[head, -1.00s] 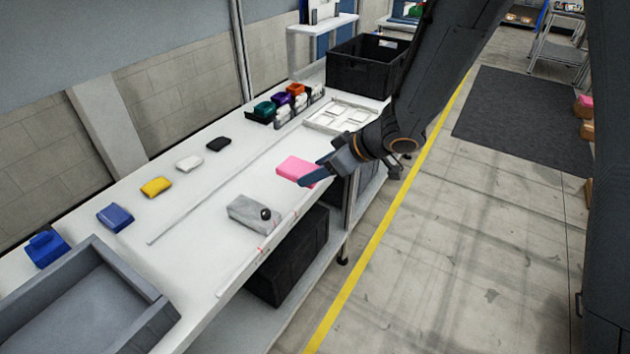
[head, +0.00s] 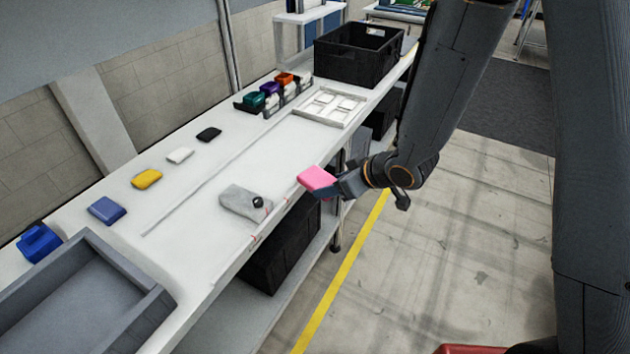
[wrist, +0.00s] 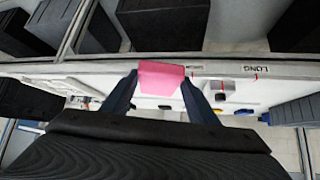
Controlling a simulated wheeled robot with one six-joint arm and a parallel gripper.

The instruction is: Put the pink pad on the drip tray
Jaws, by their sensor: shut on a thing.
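The pink pad (head: 317,179) is between the fingers of my gripper (head: 337,187), which is shut on it. In the head view the pad shows over the front edge of the white bench, near its middle; its height is hard to judge. The wrist view shows the pad (wrist: 161,77) gripped between two dark blue fingers. Which thing is the drip tray is not certain: a shallow white tray (head: 301,115) with pale square pieces lies on the bench beyond the pad, and a large grey walled tray (head: 128,262) stands at the lower left.
A grey block (head: 237,200) with a black knob lies left of the pad. Blue, yellow, white and black pads line the bench's back. A black organiser (head: 249,106) with coloured items and a black crate (head: 358,55) stand farther along. Bare bench lies between.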

